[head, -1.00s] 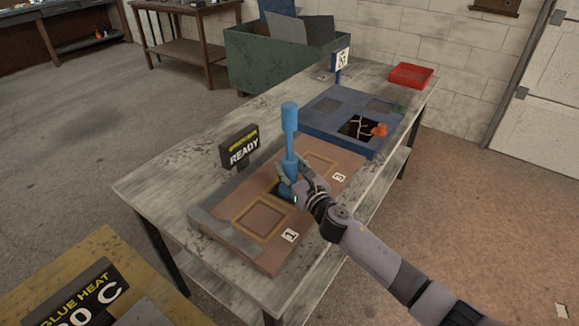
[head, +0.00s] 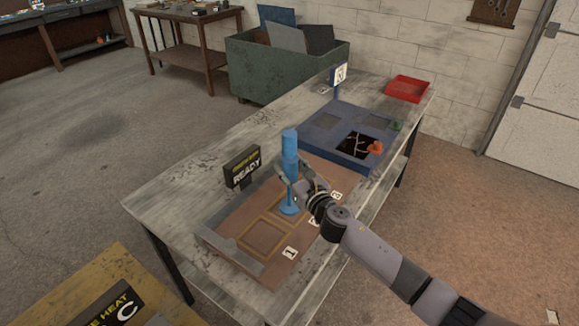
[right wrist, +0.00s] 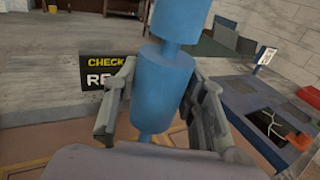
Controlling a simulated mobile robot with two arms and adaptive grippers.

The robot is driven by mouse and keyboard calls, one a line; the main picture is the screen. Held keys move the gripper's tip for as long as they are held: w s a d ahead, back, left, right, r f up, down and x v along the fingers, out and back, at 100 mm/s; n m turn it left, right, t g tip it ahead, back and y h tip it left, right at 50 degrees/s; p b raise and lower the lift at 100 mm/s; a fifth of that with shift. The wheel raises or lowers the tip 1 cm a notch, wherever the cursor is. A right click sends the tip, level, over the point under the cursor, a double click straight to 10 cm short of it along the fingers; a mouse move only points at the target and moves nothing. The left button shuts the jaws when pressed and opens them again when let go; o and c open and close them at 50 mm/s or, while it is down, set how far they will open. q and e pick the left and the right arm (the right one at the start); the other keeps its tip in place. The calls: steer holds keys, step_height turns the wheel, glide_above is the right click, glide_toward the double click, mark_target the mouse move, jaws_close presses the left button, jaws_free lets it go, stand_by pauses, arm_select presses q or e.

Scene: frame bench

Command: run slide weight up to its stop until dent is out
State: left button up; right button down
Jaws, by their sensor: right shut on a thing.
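My right gripper (head: 289,175) is shut around the blue slide weight, which also shows between the fingers in the right wrist view (right wrist: 160,90). Bare rod shows below the weight. I cannot make out a dent; the foot covers the panel there. My left gripper is not in view.
A black sign (head: 242,167) reading READY stands beside the panel. A blue panel (head: 325,128) with a dark broken opening and an orange item lies further back, and a red tray (head: 408,88) at the bench's far end. A green bin (head: 285,75) stands behind.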

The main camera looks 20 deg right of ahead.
steer(key=shift+w+f, duration=0.1)
steer(key=shift+f, duration=0.05)
steer(key=shift+f+b, duration=4)
steer(key=shift+f, duration=0.2)
steer(key=c, duration=1.4)
jaws_free()
steer(key=shift+r, duration=0.2)
steer(key=o, duration=0.5)
steer(key=shift+f, duration=0.1)
steer(key=s, duration=0.4)
steer(key=s+d, duration=0.1)
steer(key=s, duration=0.3)
steer(key=s+d, duration=0.1)
steer(key=s, duration=0.3)
steer(key=shift+d, duration=0.15)
